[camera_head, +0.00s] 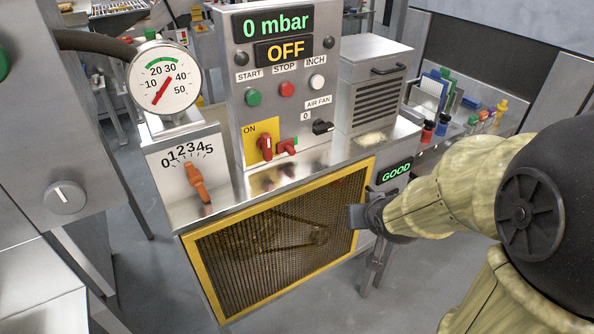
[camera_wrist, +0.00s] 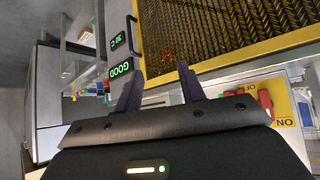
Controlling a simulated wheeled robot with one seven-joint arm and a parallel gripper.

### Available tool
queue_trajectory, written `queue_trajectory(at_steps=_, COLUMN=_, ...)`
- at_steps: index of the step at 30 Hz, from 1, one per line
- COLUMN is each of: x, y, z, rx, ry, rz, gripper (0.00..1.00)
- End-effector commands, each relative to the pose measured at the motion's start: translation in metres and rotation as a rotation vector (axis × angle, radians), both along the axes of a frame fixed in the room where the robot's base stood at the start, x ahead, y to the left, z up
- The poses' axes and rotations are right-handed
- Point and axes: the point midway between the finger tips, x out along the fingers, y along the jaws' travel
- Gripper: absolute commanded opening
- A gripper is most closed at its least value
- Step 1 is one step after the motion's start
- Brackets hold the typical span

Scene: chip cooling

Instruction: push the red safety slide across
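A small red slide piece (camera_head: 288,146) with a green edge sits on the front of the grey control box, just right of the yellow ON plate (camera_head: 250,146). A larger red handle (camera_head: 265,147) is mounted on that plate. In the wrist view the plate (camera_wrist: 291,105) and handle (camera_wrist: 265,102) are at the right, and a red part (camera_wrist: 243,88) shows beside them. My gripper (camera_head: 357,216) is in front of the yellow-framed mesh guard's right edge, lower right of the slide and apart from it. In the wrist view my gripper (camera_wrist: 161,72) is open, with nothing between its fingers.
The mesh guard (camera_head: 285,230) has a yellow frame. An orange lever (camera_head: 198,184) on a 0-5 scale and a gauge (camera_head: 163,78) are at left. Displays read 0 mbar, OFF, GOOD.

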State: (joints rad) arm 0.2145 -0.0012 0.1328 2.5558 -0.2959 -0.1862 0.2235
Motion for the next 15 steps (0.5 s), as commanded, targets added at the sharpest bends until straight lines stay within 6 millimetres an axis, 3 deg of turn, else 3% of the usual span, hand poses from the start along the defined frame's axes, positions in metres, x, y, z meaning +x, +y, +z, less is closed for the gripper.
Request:
queue_trajectory(at_steps=1, x=0.01, y=-0.001, z=-0.012, rx=0.012, ry=-0.072, rz=0.01, gripper=0.4)
queue_trajectory(at_steps=7, x=0.04, y=0.014, z=-0.003, rx=0.103, ry=-0.359, rz=0.106, gripper=0.4)
queue_trajectory(at_steps=15, x=0.042, y=0.05, z=0.013, rx=0.304, ry=-0.659, rz=0.307, gripper=0.4)
